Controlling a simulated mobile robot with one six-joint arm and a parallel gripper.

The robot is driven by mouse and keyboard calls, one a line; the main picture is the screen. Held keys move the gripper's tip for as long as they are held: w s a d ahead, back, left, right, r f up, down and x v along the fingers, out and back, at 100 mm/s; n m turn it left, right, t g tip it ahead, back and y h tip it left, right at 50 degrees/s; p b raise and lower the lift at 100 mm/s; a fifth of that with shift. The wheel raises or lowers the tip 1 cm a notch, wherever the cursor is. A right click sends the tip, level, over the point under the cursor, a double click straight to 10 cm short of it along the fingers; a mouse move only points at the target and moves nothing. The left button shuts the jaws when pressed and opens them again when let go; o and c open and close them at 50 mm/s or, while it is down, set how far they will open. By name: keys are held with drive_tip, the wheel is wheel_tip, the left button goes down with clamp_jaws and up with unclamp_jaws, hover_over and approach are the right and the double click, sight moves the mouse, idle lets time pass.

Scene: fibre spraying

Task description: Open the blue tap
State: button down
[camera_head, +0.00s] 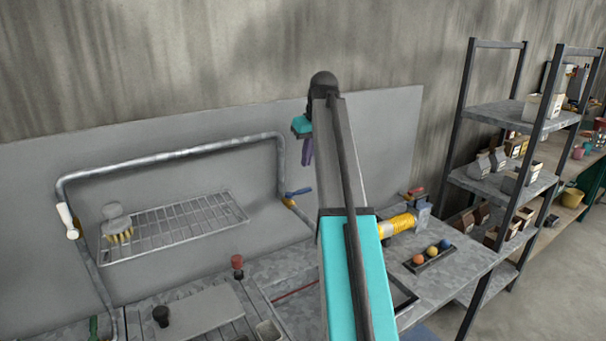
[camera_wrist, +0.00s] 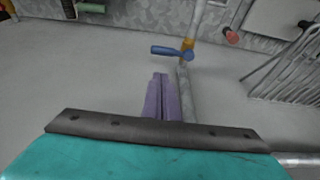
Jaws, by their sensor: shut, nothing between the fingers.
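The blue tap (camera_head: 299,192) is a blue lever on a brass-coloured fitting, low on the right leg of the grey pipe frame (camera_head: 190,150). In the wrist view the blue tap (camera_wrist: 170,51) lies across the picture just beyond my fingertips, its fitting at the right end on the pipe (camera_wrist: 188,95). My gripper (camera_head: 306,163) has purple fingers and is above the tap in the head view. In the wrist view my gripper (camera_wrist: 161,76) is shut and empty, left of the pipe. The fingertips look apart from the lever.
A wire rack (camera_head: 180,228) with a brush hangs inside the frame. A white-handled tap (camera_head: 68,220) is on the left leg. The worktop holds a red knob (camera_head: 237,262), a yellow coil (camera_head: 396,225) and coloured balls (camera_head: 432,250). A grey panel stands behind.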

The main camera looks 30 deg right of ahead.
sight(299, 192)
drive_tip(key=shift+f, duration=0.15)
drive_tip(key=p+x, duration=0.3)
drive_tip(key=x, duration=0.6)
drive_tip(key=shift+f, duration=0.25)
drive_tip(key=shift+d, duration=0.1)
